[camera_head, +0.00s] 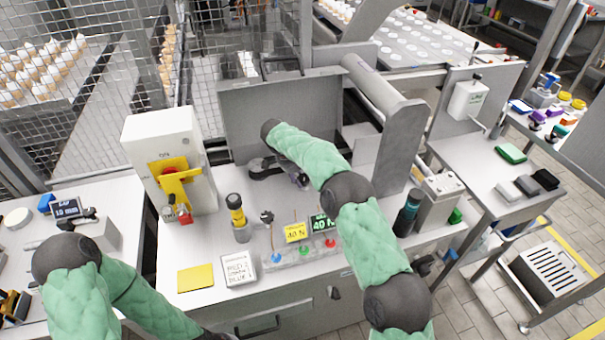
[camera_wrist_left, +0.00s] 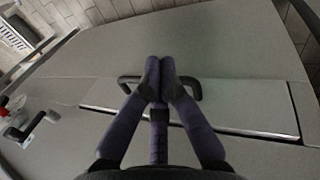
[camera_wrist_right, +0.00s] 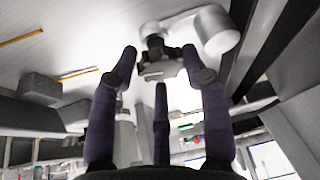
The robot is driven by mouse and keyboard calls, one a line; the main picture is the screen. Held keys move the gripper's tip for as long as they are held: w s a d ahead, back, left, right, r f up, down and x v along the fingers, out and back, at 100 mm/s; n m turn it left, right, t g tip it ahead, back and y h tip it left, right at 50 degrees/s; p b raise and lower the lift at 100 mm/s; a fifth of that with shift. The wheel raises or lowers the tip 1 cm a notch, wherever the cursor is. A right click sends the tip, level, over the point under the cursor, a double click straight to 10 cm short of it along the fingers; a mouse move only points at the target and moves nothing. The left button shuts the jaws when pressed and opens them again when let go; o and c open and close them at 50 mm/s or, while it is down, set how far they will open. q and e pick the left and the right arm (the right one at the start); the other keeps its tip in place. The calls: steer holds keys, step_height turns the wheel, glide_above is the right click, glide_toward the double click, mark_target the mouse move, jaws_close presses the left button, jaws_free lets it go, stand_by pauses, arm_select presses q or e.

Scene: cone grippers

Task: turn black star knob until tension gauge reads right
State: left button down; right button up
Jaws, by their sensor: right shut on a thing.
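The black star knob (camera_wrist_right: 157,47) is dark and sits between the fingertips of my right gripper (camera_wrist_right: 159,60) in the right wrist view. That gripper is shut on it. In the head view my right gripper (camera_head: 297,179) is largely hidden by my own forearm, and so is the knob. The green display (camera_head: 322,223) reads 40 N. A yellow card (camera_head: 295,232) beside it also shows 40 N. My left gripper (camera_wrist_left: 158,66) is shut, its fingertips together over a dark drawer handle (camera_wrist_left: 188,88); whether they touch it I cannot tell.
A white box with a yellow-red switch (camera_head: 174,175) stands at the bench's left. A yellow-black lamp (camera_head: 238,215), a lettered white card (camera_head: 239,269) and a yellow pad (camera_head: 196,278) are near the front. A grey panel (camera_head: 245,115) and roller frame (camera_head: 400,135) stand close to my right arm.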

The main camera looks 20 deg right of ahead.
steer(key=shift+w+r+m+p, duration=0.3)
steer(key=shift+r+m+p, duration=0.1)
steer(key=shift+m, duration=0.4)
steer(key=shift+d, duration=0.1)
steer(key=o, duration=0.9)
steer(key=shift+o, duration=1)
steer(key=shift+f, duration=0.25)
steer(key=shift+g, duration=0.3)
steer(key=v, duration=1.2)
steer(key=shift+s, duration=0.1)
